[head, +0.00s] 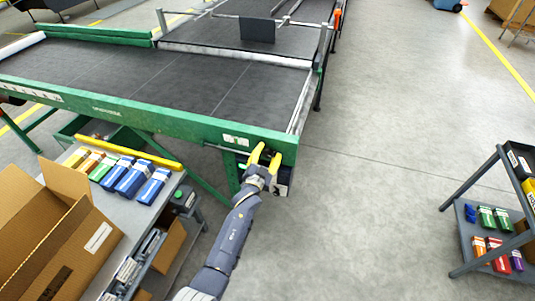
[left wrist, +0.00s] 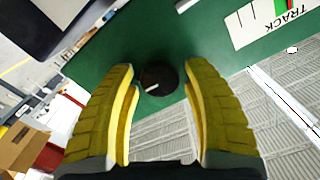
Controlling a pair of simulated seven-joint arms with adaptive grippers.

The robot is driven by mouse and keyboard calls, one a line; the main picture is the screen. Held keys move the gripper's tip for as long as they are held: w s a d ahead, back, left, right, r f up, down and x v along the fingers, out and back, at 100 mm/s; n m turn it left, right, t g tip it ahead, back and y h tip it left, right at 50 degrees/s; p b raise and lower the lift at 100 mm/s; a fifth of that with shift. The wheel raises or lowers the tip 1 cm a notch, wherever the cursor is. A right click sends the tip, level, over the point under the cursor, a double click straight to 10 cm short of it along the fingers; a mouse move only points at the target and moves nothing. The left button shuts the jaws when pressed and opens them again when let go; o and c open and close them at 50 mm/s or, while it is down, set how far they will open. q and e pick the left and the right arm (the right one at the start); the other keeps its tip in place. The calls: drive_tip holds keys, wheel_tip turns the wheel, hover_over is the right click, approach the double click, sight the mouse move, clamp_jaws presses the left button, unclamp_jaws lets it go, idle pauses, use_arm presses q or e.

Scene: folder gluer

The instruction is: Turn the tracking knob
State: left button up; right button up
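The tracking knob (left wrist: 158,79) is a round black knob with a white pointer line, on a green panel (left wrist: 150,40) in the left wrist view. A white label (left wrist: 268,20) reading "TRACK" is beside it. My left gripper (left wrist: 160,85) is open, its yellow fingers on either side of the knob with gaps showing between. In the head view my left gripper (head: 265,156) is at the near right corner of the green conveyor frame (head: 150,119). The knob is not clearly visible there. My right gripper is not in view.
A table at lower left holds a yellow bar (head: 130,152), several small boxes (head: 133,178) and an open cardboard box (head: 75,240). A grey shelf cart (head: 470,212) with small boxes stands at right. The floor between is clear.

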use_arm(q)
drive_tip(key=shift+o, duration=0.7)
drive_tip(key=shift+s+a, duration=0.1)
drive_tip(key=shift+s, duration=0.1)
drive_tip(key=v, duration=1.1)
drive_tip(key=shift+s, duration=0.25)
drive_tip(key=shift+a, duration=0.1)
